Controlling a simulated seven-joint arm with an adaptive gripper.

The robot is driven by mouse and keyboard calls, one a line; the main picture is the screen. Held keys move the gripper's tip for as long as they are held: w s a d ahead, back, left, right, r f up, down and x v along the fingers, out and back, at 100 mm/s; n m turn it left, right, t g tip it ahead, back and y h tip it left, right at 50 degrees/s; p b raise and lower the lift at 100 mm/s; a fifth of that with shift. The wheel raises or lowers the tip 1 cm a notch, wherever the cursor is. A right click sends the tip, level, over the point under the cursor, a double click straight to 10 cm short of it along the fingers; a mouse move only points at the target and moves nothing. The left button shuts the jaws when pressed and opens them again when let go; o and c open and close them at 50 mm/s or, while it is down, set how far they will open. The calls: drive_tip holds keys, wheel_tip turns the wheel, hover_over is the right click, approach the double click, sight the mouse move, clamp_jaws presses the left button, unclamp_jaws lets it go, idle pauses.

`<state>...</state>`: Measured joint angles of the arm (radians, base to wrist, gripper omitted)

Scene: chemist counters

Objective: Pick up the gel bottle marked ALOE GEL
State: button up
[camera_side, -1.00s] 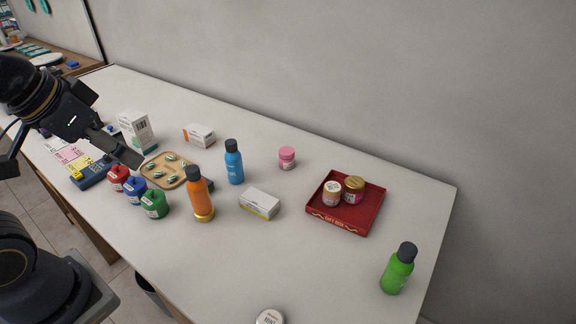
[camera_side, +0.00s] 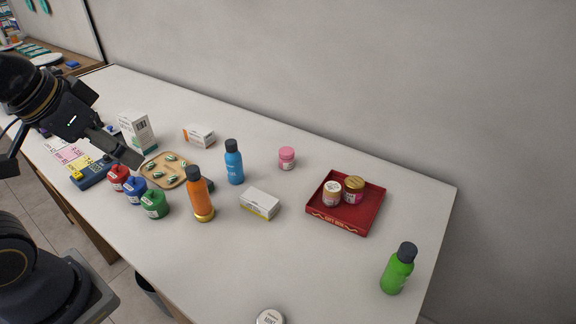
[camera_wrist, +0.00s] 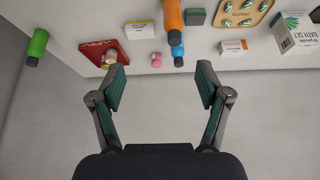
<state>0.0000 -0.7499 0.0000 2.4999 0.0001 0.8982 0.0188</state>
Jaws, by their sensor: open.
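Three capped bottles stand upright on the counter in the side view. A green bottle with a dark cap (camera_side: 395,276) is near the right end, a blue bottle (camera_side: 234,167) is in the middle, and an orange bottle (camera_side: 199,196) is left of it. I cannot read ALOE GEL on any of them. In the wrist view the green bottle (camera_wrist: 38,43) is at upper left, the orange bottle (camera_wrist: 173,17) at top centre, and the blue one (camera_wrist: 178,52) partly behind it. My gripper (camera_wrist: 161,84) is open and empty, above the counter's left part in the side view (camera_side: 131,154), far from the green bottle.
A red tray (camera_side: 335,222) holding two jars lies between the blue and green bottles. A pink jar (camera_side: 287,158), a white box (camera_side: 260,203), a tan pill tray (camera_side: 150,170) and red, blue and green (camera_side: 154,204) containers stand around. The front right counter is mostly clear; a wall runs behind.

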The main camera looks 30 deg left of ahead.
drive_tip(key=w+d+r+m+t+h, duration=0.15)
drive_tip(key=w+d+r+m, duration=0.35)
drive_tip(key=w+r, duration=0.6)
drive_tip(key=m+g+h, duration=0.2)
drive_tip(key=m+g, duration=0.3)
drive_tip(key=m, duration=0.2)
hover_over(407, 247)
drive_tip(key=s+a, duration=0.2)
drive_tip(key=a, duration=0.2)
wheel_tip(407, 247, down, 18)
drive_tip(key=x, duration=0.9)
drive_tip(key=shift+d+f, duration=0.3)
drive_tip(key=shift+d, duration=0.1)
drive_tip(key=shift+h, duration=0.25)
drive_tip(key=x, duration=0.6)
drive_tip(key=shift+s+a, duration=0.15)
drive_tip(key=c, duration=1.3)
